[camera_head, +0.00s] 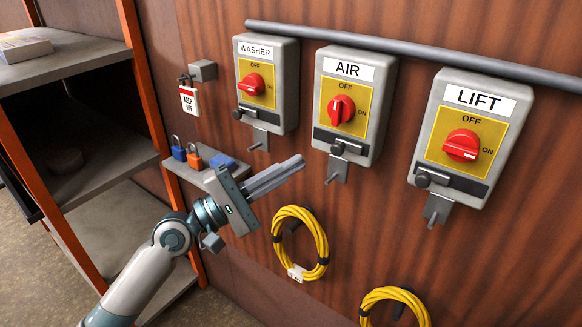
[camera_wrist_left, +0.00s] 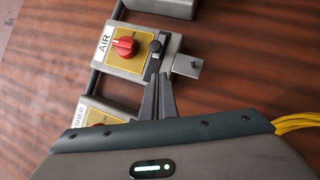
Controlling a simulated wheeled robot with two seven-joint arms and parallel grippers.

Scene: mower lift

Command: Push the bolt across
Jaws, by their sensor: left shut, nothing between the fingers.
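Three grey switch boxes hang on the wall, labelled WASHER (camera_head: 291,85), AIR (camera_head: 384,98) and LIFT (camera_head: 425,125). Each has a dark bolt along its lower edge. The WASHER bolt knob (camera_head: 238,114) and LIFT bolt knob (camera_head: 422,180) sit at the left ends; the AIR bolt knob (camera_head: 338,149) sits nearer the middle. In the left wrist view the AIR bolt knob (camera_wrist_left: 156,46) is just beyond my fingertips. My left gripper (camera_head: 303,163) is shut and empty, below and left of the AIR box; contact cannot be told. My right gripper is out of view.
Metal tabs with pegs stick out below the boxes, including the AIR tab (camera_head: 337,170). Padlocks (camera_head: 195,158) sit on a small ledge behind my left gripper. Yellow cable coils (camera_head: 322,240) hang below. A shelf rack (camera_head: 110,160) stands at left.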

